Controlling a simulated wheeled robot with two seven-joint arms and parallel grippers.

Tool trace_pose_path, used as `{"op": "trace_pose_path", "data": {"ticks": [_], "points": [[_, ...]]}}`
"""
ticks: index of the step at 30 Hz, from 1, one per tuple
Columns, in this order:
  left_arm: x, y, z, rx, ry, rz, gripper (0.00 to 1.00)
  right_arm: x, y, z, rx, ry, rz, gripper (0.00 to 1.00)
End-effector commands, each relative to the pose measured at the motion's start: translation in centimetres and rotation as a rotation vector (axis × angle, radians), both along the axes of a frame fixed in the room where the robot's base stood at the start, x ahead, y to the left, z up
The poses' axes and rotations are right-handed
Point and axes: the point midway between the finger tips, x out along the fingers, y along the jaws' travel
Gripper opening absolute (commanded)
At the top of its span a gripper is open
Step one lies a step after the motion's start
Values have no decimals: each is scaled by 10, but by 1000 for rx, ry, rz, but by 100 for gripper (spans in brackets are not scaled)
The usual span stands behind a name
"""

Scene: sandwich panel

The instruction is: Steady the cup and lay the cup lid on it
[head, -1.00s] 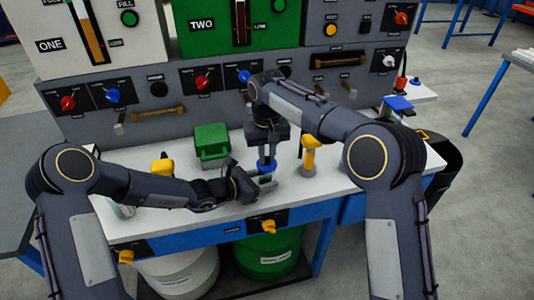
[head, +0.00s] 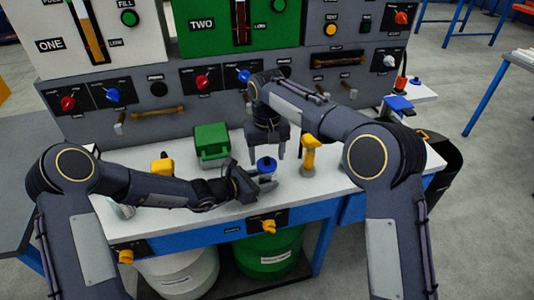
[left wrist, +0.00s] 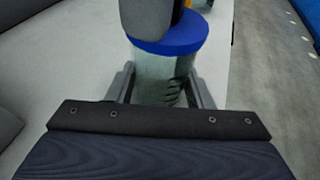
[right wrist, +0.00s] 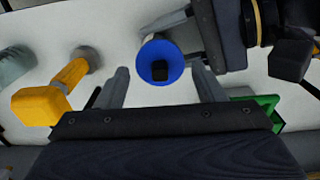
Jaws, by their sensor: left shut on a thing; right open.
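The cup (left wrist: 160,82) is a pale grey-green, see-through vessel standing on the bench. My left gripper (left wrist: 165,90) is shut on its sides; this gripper also shows in the head view (head: 266,182). The blue round cup lid (head: 266,164) sits on top of the cup, with a dark knob in its middle. The lid also shows in the right wrist view (right wrist: 160,60) and, partly covered by a dark grey shape, in the left wrist view (left wrist: 180,36). My right gripper (right wrist: 160,86) is open above the lid, with its fingers apart on either side and clear of it.
A yellow-handled tool (head: 309,152) stands right of the cup. A green box (head: 211,143) stands behind on the left, and another yellow item (head: 162,165) is further left. The panel with knobs and handles rises behind the bench (head: 335,178).

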Motion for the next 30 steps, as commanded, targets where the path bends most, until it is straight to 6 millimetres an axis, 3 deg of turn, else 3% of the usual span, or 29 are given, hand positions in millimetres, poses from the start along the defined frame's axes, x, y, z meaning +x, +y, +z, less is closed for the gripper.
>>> {"op": "trace_pose_path", "data": {"ticks": [30], "points": [[0, 0, 0, 0, 0, 0, 39, 0, 0, 55, 1, -2, 0, 63]]}}
